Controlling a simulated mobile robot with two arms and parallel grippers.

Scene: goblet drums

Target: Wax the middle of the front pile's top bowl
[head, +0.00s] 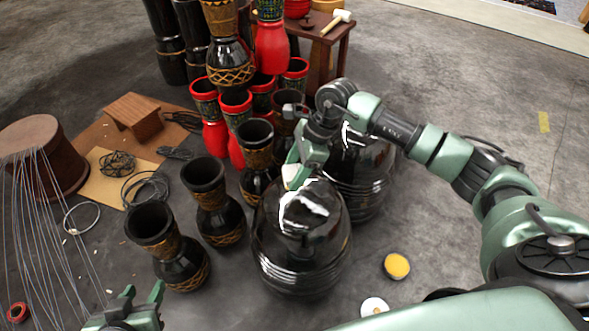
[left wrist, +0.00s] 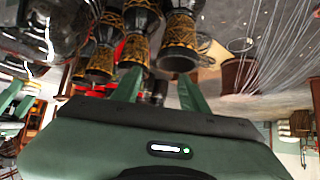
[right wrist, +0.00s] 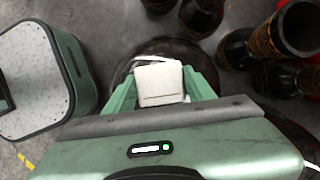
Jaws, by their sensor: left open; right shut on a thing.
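The front pile of glossy black upturned bowls (head: 300,265) stands on the floor at the centre of the head view. Its domed top bowl (head: 318,222) carries bright white reflections. My right gripper (head: 300,170) is shut on a white block-like pad (right wrist: 159,80), which also shows in the head view (head: 291,178). The pad is at the far side of the top bowl's crown; I cannot tell whether it touches. In the right wrist view the bowl is mostly hidden behind the pad and gripper. My left gripper (head: 142,293) is open and empty at the lower left.
A second black pile (head: 362,180) stands close behind, partly hidden by my right arm. Black goblet drums (head: 215,205) crowd the left side. A yellow-filled tin (head: 397,266) and a white disc (head: 374,306) lie right of the front pile.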

